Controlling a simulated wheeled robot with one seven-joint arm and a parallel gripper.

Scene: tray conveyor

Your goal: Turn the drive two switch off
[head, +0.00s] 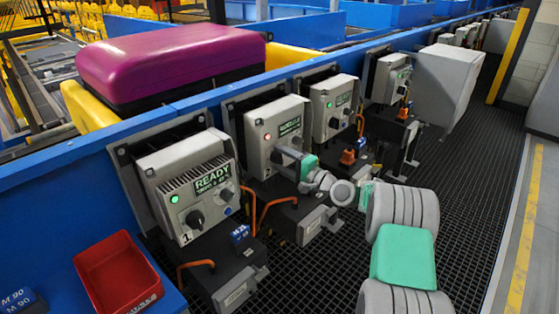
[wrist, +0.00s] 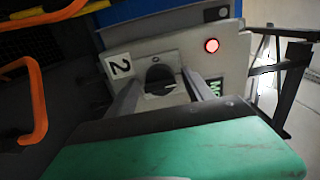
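The drive two box (head: 262,122) is a pale grey control box, second from the front in the head view. Its round lamp is lit red, and it also shows in the wrist view (wrist: 230,75) with a "2" label (wrist: 119,66). Its black rotary switch (wrist: 160,80) sits between the fingertips of my gripper (wrist: 162,88). The fingers stand apart, one on each side of the knob, with small gaps seeming to show. In the head view my gripper (head: 285,152) reaches the box front and mostly hides the switch.
The drive one box (head: 187,182) stands nearer, with a green lamp and a READY display. More boxes (head: 331,108) stand farther along the blue conveyor side. Orange cables (wrist: 32,100) loop near my wrist. A red bin (head: 115,272) is at lower left, a purple case (head: 170,60) behind.

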